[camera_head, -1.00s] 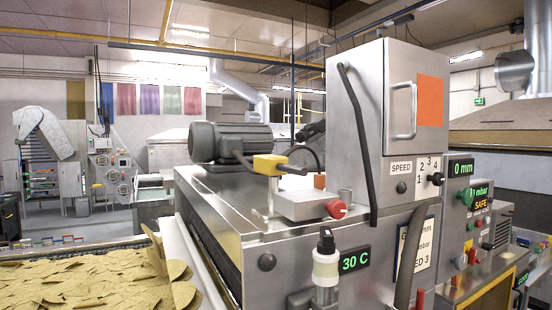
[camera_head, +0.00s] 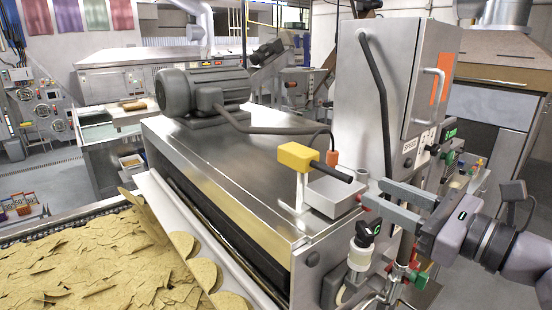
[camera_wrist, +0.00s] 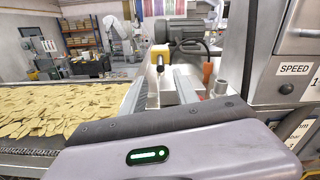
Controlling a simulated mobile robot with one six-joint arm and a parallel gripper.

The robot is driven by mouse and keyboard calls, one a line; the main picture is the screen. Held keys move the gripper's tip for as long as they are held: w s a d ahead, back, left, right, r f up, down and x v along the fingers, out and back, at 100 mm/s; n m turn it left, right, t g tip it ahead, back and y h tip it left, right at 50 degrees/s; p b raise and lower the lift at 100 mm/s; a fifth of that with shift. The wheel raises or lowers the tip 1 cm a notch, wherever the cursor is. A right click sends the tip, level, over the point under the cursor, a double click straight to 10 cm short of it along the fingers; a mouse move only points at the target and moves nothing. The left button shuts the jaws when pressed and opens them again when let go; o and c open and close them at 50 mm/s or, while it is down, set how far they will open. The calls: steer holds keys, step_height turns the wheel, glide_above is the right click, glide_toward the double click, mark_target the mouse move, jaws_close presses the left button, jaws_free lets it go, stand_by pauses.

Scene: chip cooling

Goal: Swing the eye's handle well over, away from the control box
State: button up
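The eye is a yellow block (camera_head: 297,156) on a thin post, with a black rod handle (camera_head: 332,172) pointing right toward the tall steel control box (camera_head: 376,85). In the wrist view the yellow block (camera_wrist: 160,50) is straight ahead, the handle's dark end (camera_wrist: 160,68) facing me. My gripper (camera_head: 371,192) comes in from the right, its two grey fingers apart and empty. Their tips are near the handle's end and seem short of it. In the wrist view the fingers (camera_wrist: 160,85) lie either side of the handle's line, below it.
A small grey box (camera_head: 331,196) sits under the handle, close to my fingertips. A white-topped bottle-like part (camera_head: 361,250) stands below my fingers. A grey motor (camera_head: 203,90) lies behind on the steel housing. A belt of chips (camera_head: 100,265) runs at left. The housing top left of the eye is clear.

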mark_target(312, 164)
steer(key=p+x, duration=0.2)
steer(key=x, duration=0.9)
steer(key=shift+w+a, duration=0.2)
steer(key=shift+w, duration=0.1)
jaws_close()
stand_by(0.7)
